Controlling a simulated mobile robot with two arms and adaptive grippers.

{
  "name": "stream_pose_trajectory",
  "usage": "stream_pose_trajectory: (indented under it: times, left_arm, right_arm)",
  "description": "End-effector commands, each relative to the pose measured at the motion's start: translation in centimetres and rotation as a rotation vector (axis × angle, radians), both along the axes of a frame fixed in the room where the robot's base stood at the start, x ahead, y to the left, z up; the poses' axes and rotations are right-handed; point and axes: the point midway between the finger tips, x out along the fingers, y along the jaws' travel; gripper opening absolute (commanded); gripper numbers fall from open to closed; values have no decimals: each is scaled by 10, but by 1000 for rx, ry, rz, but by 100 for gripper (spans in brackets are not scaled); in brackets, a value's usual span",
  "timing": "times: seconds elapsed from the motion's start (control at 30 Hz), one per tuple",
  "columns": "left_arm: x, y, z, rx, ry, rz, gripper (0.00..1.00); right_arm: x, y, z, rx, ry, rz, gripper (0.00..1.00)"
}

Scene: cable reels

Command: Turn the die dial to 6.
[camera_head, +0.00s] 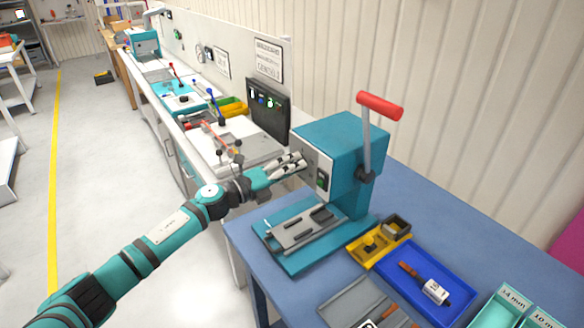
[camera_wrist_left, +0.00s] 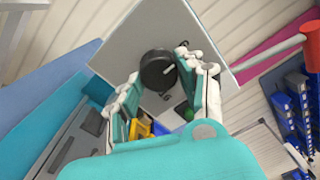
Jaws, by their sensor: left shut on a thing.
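The crimping press (camera_head: 338,145) is a teal machine on the blue table, with a red-handled lever. The die dial (camera_wrist_left: 157,70) is a round black knob with a white pointer line on the press's light grey face; in the left wrist view the line points up and right. In the head view the fingers hide the dial. My right gripper is not in view.
The red lever handle (camera_head: 380,106) stands up at the press's right. A yellow tray (camera_head: 367,249) and a blue tray (camera_head: 424,282) with tools lie in front, beside teal bins (camera_head: 500,304). A long workbench (camera_head: 237,137) runs behind on the left.

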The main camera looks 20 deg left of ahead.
Motion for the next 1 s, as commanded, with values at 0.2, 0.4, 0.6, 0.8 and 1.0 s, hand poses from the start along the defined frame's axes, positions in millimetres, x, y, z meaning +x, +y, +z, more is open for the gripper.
stream_pose_trajectory:
  times: [0.2, 0.4, 0.6, 0.8, 1.0]
  left_arm:
    - [0, 1, 0, -2, 1, 2, 49]
    - [0, 0, 0, -1, 0, 1, 62]
    - [-1, 1, 0, 0, 0, 0, 62]
    - [-21, 18, -2, 2, 2, 1, 62]
    - [-56, 46, -5, 2, 5, 1, 62]
  right_arm:
    - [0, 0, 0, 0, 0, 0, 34]
    - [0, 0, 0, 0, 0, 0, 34]
    - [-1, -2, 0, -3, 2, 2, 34]
    - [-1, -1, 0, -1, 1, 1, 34]
    - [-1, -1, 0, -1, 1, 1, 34]
